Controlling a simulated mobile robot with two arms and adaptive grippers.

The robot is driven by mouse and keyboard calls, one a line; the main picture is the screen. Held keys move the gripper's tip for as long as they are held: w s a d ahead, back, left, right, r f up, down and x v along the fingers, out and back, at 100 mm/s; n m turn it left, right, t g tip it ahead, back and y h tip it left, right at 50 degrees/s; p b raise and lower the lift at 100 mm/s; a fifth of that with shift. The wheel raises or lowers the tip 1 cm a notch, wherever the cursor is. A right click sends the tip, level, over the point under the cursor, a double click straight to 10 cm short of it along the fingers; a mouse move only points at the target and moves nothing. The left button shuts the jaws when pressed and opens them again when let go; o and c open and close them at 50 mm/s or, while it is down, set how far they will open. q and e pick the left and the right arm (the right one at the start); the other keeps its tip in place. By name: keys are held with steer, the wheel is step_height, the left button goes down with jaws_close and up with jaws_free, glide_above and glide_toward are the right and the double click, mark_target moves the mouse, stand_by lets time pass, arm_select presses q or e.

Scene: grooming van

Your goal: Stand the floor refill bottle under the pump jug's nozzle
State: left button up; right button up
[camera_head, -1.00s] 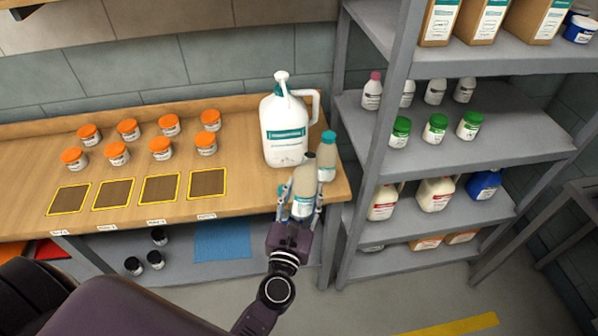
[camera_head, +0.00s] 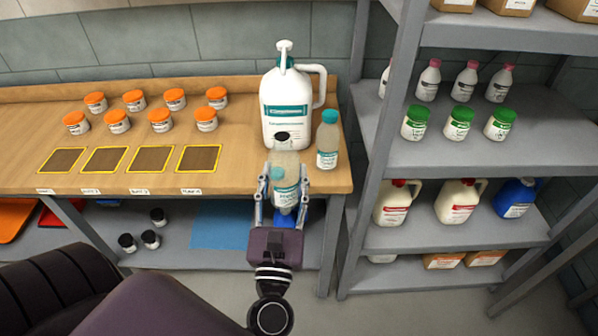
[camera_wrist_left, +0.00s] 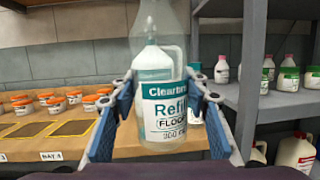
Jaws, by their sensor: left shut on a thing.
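My left gripper (camera_head: 283,190) is shut on the translucent floor refill bottle (camera_head: 286,196). The bottle is open at the top, with a dark mouth, and roughly upright in front of the bench edge. Its label, reading "Refill FLOOR", faces the left wrist camera (camera_wrist_left: 166,115). The white pump jug (camera_head: 290,100) stands on the bench behind the bottle, its pump nozzle (camera_head: 284,46) above and behind the bottle's mouth. In the left wrist view the jug shows through the bottle. The bottle's base is partly hidden by the gripper. My right gripper is not in view.
A teal-capped bottle (camera_head: 327,145) stands right of the jug on the wooden bench (camera_head: 230,183). Several orange-lidded jars (camera_head: 134,100) and yellow-edged dark pads (camera_head: 150,159) lie to the left. A grey shelf rack (camera_head: 378,150) stands close on the right.

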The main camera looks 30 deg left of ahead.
arm_select(q)
steer(key=w+a+p, duration=0.2)
steer(key=w+a, duration=0.3)
steer(key=w, duration=0.3)
steer(key=w+a+p, duration=0.1)
steer(key=w+a, duration=0.4)
steer(key=w, duration=0.3)
steer(key=f+b, duration=0.2)
steer(key=f, duration=0.1)
steer(key=f+b, duration=0.3)
steer(key=shift+w+a+f, duration=0.2)
steer(key=shift+f, duration=0.15)
steer(key=shift+w+a+f, duration=0.1)
steer(key=shift+w+f, duration=0.05)
steer(key=shift+f, duration=0.05)
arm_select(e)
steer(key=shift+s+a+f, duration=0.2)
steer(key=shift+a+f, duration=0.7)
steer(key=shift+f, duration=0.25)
arm_select(q)
steer(key=shift+f+b, duration=0.4)
steer(key=shift+b, duration=0.25)
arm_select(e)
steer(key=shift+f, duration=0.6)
